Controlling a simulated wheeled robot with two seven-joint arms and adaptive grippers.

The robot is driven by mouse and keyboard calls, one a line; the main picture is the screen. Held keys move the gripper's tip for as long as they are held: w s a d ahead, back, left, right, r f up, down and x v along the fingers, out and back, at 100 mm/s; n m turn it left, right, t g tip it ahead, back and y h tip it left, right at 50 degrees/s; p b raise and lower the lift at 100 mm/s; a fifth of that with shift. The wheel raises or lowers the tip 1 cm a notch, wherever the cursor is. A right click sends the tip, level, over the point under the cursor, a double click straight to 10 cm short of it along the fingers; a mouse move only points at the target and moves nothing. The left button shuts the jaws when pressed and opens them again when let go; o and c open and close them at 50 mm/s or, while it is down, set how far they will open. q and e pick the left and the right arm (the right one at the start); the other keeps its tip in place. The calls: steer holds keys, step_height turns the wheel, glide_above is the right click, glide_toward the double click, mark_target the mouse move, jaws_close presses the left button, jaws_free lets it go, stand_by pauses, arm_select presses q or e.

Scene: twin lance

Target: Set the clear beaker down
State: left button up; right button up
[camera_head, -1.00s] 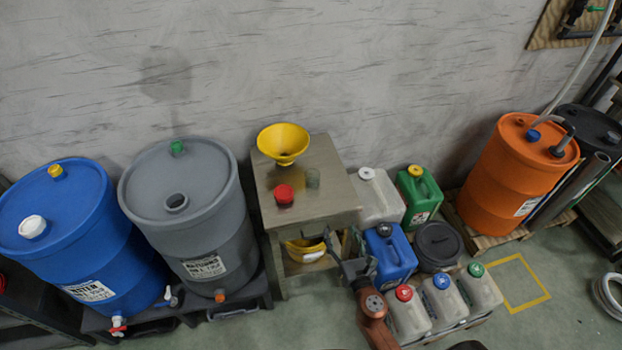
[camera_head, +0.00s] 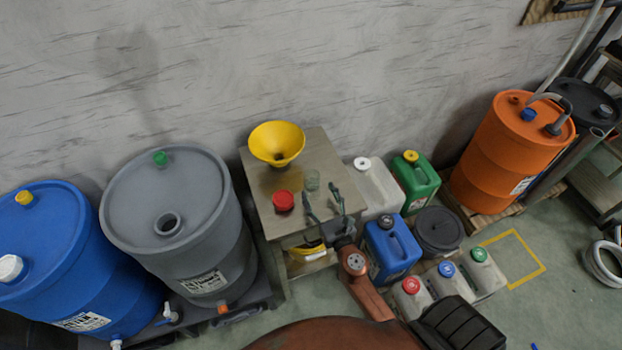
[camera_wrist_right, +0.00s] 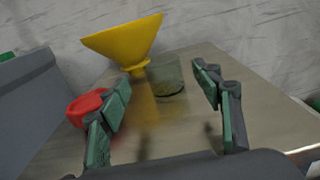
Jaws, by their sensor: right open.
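The clear beaker (camera_head: 312,181) stands upright on the metal table (camera_head: 264,184), just right of the red cap (camera_head: 283,201). In the right wrist view the beaker (camera_wrist_right: 167,78) stands between and beyond the fingertips. My right gripper (camera_head: 324,207) is open and empty at the table's front right part, on the near side of the beaker and apart from it. Its green-padded fingers also show in the right wrist view (camera_wrist_right: 165,83). My left gripper is not in view.
A yellow funnel (camera_head: 276,142) stands behind the beaker on the table. A grey drum (camera_head: 160,200) is left of the table. White, green and blue jerrycans (camera_head: 391,250) crowd its right side. The table's far right corner is clear.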

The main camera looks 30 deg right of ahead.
mark_target(315, 182)
steer(key=x, duration=0.4)
steer(key=shift+w+d+r, duration=0.15)
steer(key=shift+w+d, duration=0.05)
steer(key=shift+w, duration=0.1)
steer(key=shift+w+d, duration=0.1)
steer(key=shift+w, duration=0.15)
steer(key=c, duration=0.9)
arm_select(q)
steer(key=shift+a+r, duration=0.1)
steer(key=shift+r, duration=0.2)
arm_select(e)
steer(key=c, duration=0.3)
arm_select(q)
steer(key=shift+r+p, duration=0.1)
steer(key=shift+p, duration=0.25)
arm_select(e)
steer(key=shift+r, duration=0.1)
steer(key=shift+c, duration=0.2)
